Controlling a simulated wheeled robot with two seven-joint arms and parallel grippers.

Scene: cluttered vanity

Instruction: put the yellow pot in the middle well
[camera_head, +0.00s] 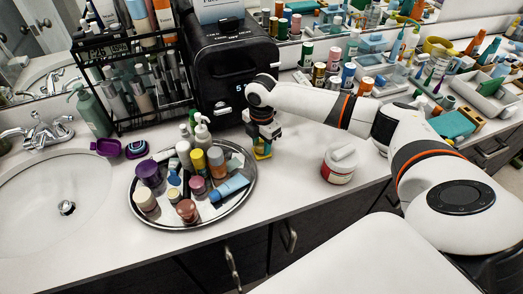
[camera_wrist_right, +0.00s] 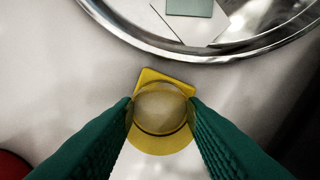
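The yellow pot (camera_wrist_right: 161,112) sits between the two green fingers of my right gripper (camera_wrist_right: 160,106) in the right wrist view. It is round with a pale round top, and the fingertips appear to press on its two sides. A flat yellow piece shows just beyond it. In the head view my right gripper (camera_head: 262,143) points down over the counter, with yellow (camera_head: 262,154) showing at its tips. Whether the pot touches the counter is unclear. Which compartment is the middle well cannot be told from these views. My left gripper is not in view.
A round mirrored tray (camera_head: 240,196) crowded with bottles stands left of the gripper. A red-and-white jar (camera_head: 340,163) stands to its right, a black box (camera_head: 229,65) behind it. Pale organizers (camera_head: 476,98) and many small items fill the right back. The front counter between tray and jar is clear.

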